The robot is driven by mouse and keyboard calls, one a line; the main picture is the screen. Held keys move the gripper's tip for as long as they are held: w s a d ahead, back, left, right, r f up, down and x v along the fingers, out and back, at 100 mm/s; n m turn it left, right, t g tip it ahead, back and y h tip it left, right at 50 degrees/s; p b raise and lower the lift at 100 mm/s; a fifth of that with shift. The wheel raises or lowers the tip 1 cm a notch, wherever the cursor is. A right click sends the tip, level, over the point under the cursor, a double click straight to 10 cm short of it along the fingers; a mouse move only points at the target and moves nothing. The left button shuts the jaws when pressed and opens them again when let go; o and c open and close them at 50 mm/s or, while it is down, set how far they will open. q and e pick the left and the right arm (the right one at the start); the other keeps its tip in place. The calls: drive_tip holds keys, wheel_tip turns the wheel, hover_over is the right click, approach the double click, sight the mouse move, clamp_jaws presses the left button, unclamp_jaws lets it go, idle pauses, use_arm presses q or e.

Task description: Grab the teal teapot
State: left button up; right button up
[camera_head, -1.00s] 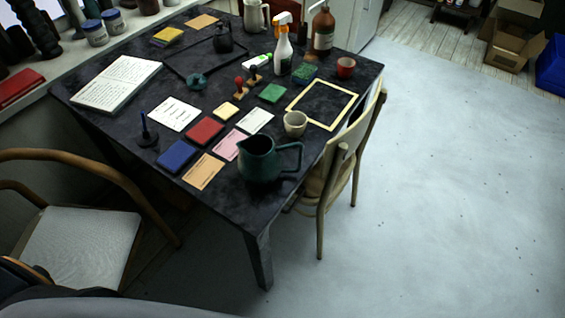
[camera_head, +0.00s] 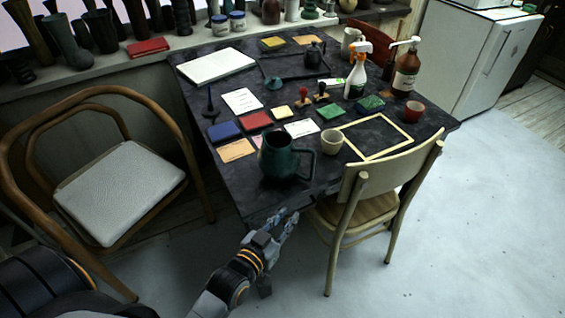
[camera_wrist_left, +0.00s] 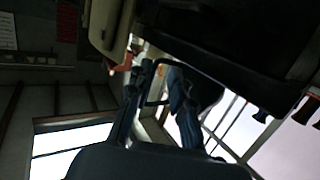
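A dark teal pitcher-shaped pot (camera_head: 278,158), the teal teapot by its colour, stands upright near the table's front edge. Its spout is at its upper left and its loop handle on the right. My left gripper (camera_head: 286,220) is in front of the table, below the pot in the picture and apart from it. Its fingers are spread and seem empty. The left wrist view shows the two fingers (camera_wrist_left: 160,110) apart, with a dark bluish shape beyond them that may be the pot; I cannot tell. My right gripper is in neither view.
A cream chair (camera_head: 368,200) stands close right of my gripper. A wooden armchair (camera_head: 120,185) is at the left.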

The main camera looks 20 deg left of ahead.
use_arm(q)
drive_tip(key=t, duration=0.2)
approach(312, 161)
drive_tip(key=w, duration=0.5)
drive_tip(key=shift+d+f, duration=0.2)
drive_tip(key=shift+d, duration=0.1)
drive_tip(key=w, duration=0.5)
drive_tip(key=shift+w+d+p, duration=0.3)
drive_tip(key=shift+d, duration=0.05)
drive_tip(key=shift+r, duration=0.1)
clamp_jaws()
drive_tip(key=shift+r, duration=0.1)
